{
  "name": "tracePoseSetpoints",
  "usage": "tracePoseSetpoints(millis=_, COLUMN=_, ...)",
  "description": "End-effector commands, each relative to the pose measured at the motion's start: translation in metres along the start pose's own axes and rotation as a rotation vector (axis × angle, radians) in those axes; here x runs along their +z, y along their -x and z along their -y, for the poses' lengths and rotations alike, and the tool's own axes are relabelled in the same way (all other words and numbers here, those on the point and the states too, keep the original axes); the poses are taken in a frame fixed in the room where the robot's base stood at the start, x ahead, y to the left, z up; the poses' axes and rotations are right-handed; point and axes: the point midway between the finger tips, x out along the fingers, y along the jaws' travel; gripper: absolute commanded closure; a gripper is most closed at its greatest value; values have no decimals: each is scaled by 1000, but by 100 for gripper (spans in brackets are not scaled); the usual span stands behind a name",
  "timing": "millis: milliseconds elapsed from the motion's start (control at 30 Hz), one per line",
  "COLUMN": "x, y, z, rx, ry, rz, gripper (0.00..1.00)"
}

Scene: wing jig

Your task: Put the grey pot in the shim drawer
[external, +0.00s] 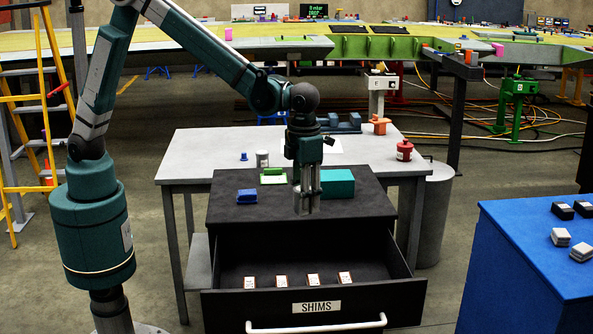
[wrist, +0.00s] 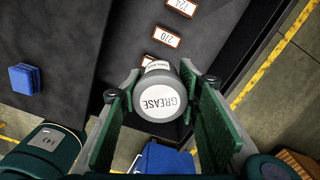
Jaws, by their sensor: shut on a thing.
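The grey pot (wrist: 160,98) sits between my gripper's fingers (wrist: 163,115) in the wrist view, with a white label reading GREASE. My gripper (external: 306,205) is shut on it and points down over the front part of the black cabinet top in the external view. The pot is hard to make out there. The shim drawer (external: 385,303), with a white SHIMS label, is pulled open below and in front of the gripper. Several labelled shim packs lie in it, and some show in the wrist view (wrist: 170,38).
On the cabinet top (external: 230,212) are a blue block (external: 247,196), a green item (external: 273,176) and a teal box (external: 338,184). A grey table (external: 185,165) behind holds a red pot (external: 404,150) and a pale can (external: 262,158). A blue bench (external: 530,260) stands at right.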

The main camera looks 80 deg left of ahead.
Motion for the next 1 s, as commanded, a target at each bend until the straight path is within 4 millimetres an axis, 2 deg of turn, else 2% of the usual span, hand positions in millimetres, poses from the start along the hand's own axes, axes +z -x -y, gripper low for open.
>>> tracePoseSetpoints(millis=33, x=-14, y=-1, z=10, rx=0, ry=-19, rz=0, gripper=80)
tracePoseSetpoints(millis=300, x=-80, y=-2, z=46, rx=0, ry=-95, rz=0, gripper=80)
tracePoseSetpoints(millis=700, x=-147, y=-3, z=77, rx=0, ry=-171, rz=0, gripper=80)
tracePoseSetpoints(millis=1000, x=-146, y=-57, z=76, rx=0, ry=-169, rz=0, gripper=80)
